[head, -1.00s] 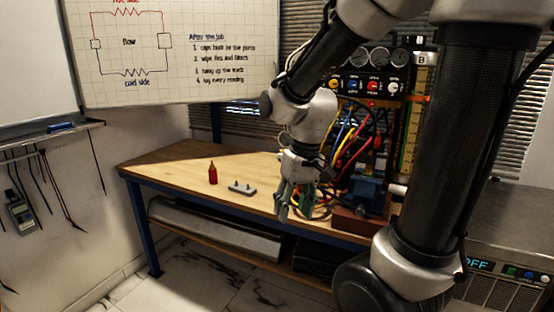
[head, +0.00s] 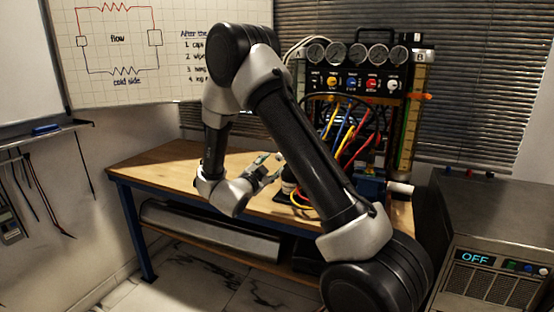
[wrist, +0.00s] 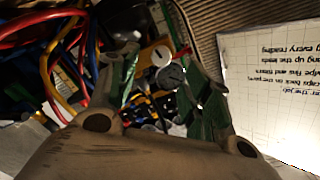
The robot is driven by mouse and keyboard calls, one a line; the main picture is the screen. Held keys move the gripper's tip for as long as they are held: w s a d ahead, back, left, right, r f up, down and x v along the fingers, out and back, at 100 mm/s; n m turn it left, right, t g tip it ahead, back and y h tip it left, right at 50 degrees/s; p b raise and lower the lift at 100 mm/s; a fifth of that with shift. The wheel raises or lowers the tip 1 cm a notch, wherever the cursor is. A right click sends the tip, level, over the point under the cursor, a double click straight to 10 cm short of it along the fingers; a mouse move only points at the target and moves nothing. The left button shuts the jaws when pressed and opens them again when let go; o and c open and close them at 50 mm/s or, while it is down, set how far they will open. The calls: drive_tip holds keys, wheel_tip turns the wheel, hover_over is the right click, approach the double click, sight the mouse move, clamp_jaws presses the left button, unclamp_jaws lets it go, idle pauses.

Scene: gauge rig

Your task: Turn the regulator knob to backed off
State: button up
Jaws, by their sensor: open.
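The gauge rig (head: 352,75) stands at the back right of the bench, with a row of gauges above several coloured knobs. My gripper (head: 270,168) is low over the bench, left of the rig's hoses, and points right. Its jaws are open. In the wrist view, my gripper (wrist: 162,62) has a dark grey round part (wrist: 171,75) beyond and between its fingers, near a yellow part with a white disc (wrist: 160,56). I cannot tell whether the round part is the regulator knob, or whether a finger touches it. My arm hides part of the rig's lower front.
Red, blue and yellow hoses (head: 358,146) hang before the rig and show at the left in the wrist view. A blue vise (head: 370,185) is at the bench's right. A grey unit (head: 490,235) reading OFF stands front right. The wooden bench top (head: 165,165) is clear at left.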

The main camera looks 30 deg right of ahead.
drive_tip(key=x, duration=0.7)
drive_tip(key=shift+w+d+r, duration=0.25)
drive_tip(key=shift+d, duration=0.05)
drive_tip(key=c, duration=1)
